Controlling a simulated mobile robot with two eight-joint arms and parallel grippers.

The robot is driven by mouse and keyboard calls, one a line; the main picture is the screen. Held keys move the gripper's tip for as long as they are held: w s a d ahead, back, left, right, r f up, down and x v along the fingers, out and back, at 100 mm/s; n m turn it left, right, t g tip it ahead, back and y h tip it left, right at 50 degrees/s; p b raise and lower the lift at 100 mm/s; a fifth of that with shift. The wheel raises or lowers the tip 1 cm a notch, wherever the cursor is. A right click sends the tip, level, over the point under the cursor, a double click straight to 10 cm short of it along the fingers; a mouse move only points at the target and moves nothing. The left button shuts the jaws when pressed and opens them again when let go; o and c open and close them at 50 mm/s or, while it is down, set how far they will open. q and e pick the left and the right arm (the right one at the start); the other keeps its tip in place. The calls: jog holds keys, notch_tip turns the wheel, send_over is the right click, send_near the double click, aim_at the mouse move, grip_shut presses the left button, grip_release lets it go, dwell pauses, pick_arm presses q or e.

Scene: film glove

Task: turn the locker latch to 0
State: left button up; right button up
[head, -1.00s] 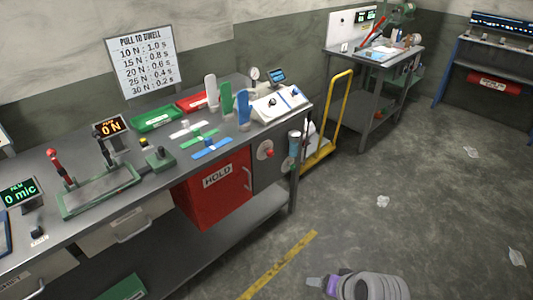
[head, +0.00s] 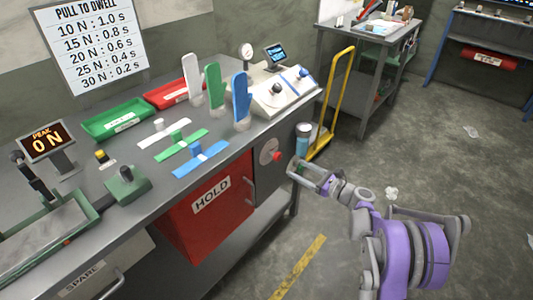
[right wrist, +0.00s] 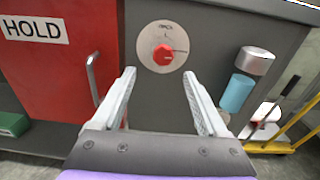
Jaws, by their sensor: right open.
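The latch is a red knob (head: 276,155) on a round pale plate (head: 266,152), set in the dark grey panel beside the red HOLD locker (head: 205,210). In the right wrist view the red knob (right wrist: 164,55) sits near the top middle, with a mark line pointing right; the plate's lettering is too small to read fully. My right gripper (head: 296,170) is open and empty, in front of the panel and a little right of the knob in the head view. In the right wrist view its fingertips (right wrist: 159,75) are spread below the knob, apart from it. My left gripper is not in view.
A blue and grey canister (right wrist: 238,90) is on the panel right of the latch. A yellow-railed trolley (head: 335,95) stands beyond the bench. Glove forms (head: 241,100) and trays stand on the bench top. The floor at right is mostly clear.

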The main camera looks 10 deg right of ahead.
aim_at(280, 157)
jog(key=x, duration=1)
jog(key=shift+w, duration=0.45)
grip_shut()
